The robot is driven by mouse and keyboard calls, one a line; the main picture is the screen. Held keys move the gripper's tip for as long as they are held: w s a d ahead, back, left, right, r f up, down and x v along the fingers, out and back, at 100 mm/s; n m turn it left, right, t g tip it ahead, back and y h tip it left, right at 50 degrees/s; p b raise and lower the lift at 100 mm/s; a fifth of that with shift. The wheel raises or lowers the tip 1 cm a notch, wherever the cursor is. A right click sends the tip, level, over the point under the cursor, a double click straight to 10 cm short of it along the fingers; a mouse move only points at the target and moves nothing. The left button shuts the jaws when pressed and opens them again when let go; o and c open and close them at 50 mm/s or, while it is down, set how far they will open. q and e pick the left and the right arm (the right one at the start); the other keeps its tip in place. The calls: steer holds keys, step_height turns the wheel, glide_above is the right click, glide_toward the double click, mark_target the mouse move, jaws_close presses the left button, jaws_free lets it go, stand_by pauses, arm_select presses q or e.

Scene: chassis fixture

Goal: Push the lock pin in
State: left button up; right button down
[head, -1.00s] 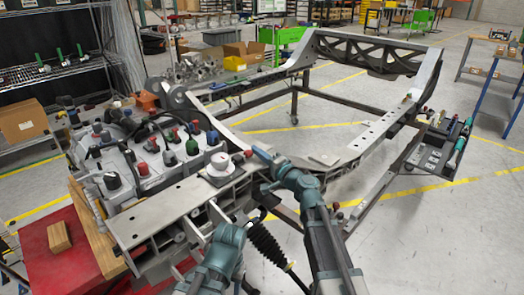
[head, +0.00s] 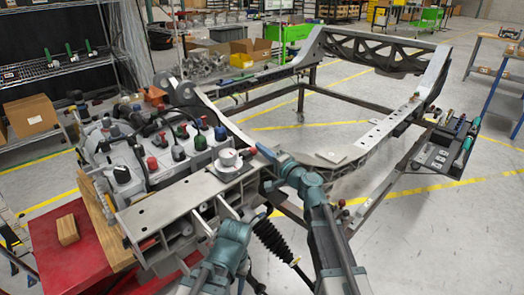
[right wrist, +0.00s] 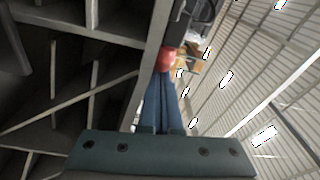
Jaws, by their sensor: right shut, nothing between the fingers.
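The lock pin's red knob (head: 252,151) sticks out to the right of a round white housing (head: 228,158) on a small plate, on top of the grey chassis beam (head: 165,205). My right gripper (head: 266,153) is just right of the knob, its blue fingers shut and empty, pointing at it. In the right wrist view the shut fingers (right wrist: 161,92) reach up to the red knob (right wrist: 166,60); tips and knob look to be touching or nearly so. The pin's shaft is hidden. My left arm shows low in the head view, but its gripper cannot be made out.
A dense block of fittings with coloured caps (head: 150,160) stands left of the housing. The chassis rail (head: 375,133) runs to the back right. A black ribbed boot (head: 272,240) hangs between my arms. A tool tray (head: 440,155) is at the right.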

steer(key=w+d, duration=0.2)
steer(key=w, duration=0.1)
steer(key=shift+w+d+r+p, duration=0.1)
steer(key=shift+r+p, duration=0.2)
steer(key=shift+r, duration=0.1)
arm_select(q)
steer(key=shift+w+d+b, duration=0.15)
steer(key=shift+d+b, duration=0.25)
steer(key=shift+b, duration=0.05)
arm_select(e)
steer(key=v, duration=1)
steer(key=shift+s, duration=0.3)
steer(key=shift+f, duration=0.1)
